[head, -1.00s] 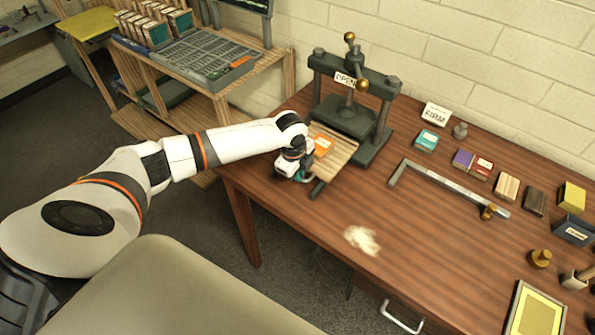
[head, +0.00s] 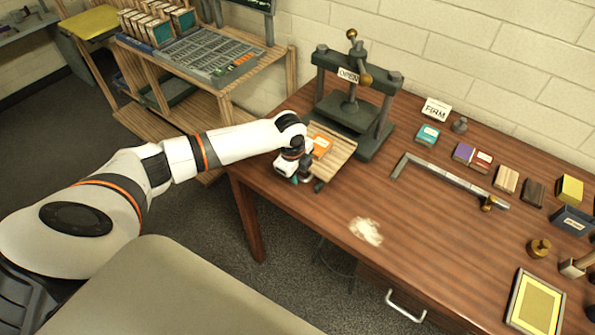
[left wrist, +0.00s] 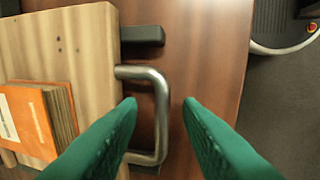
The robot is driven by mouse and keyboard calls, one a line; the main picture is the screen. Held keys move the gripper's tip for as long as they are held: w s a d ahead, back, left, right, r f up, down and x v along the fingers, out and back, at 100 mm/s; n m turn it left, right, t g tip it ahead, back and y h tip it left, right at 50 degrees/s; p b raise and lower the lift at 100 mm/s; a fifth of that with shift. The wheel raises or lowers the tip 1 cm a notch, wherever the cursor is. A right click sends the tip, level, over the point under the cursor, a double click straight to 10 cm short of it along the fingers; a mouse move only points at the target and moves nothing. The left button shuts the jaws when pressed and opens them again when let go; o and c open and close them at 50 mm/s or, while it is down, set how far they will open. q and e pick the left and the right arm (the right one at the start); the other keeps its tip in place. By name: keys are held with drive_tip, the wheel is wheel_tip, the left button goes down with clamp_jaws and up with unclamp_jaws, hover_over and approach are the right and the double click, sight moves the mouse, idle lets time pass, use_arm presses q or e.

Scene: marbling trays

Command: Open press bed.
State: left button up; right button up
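The dark green press (head: 370,128) stands at the back left of the table, with an OPEN sign on its top bar. Its pale wooden bed (head: 343,153) sticks out toward the front, below the raised plate. An orange book (head: 321,146) lies on the bed and also shows in the left wrist view (left wrist: 32,118). My left gripper (head: 299,178) is at the bed's front end. In the left wrist view its green fingers (left wrist: 160,104) are open, one on each side of the metal bed handle (left wrist: 162,115), with gaps visible. My right gripper is out of view.
A FIRM sign (head: 436,109), small coloured blocks and an L-shaped metal bar (head: 450,182) are right of the press. A pale patch (head: 366,231) lies on the clear front of the table. A wooden rack (head: 185,110) stands at the left.

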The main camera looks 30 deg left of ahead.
use_arm(q)
drive_tip(key=shift+r, duration=0.4)
wheel_tip(320, 180, up, 11)
drive_tip(key=s+b, duration=0.1)
drive_tip(key=s, duration=0.1)
drive_tip(key=shift+b, duration=0.35)
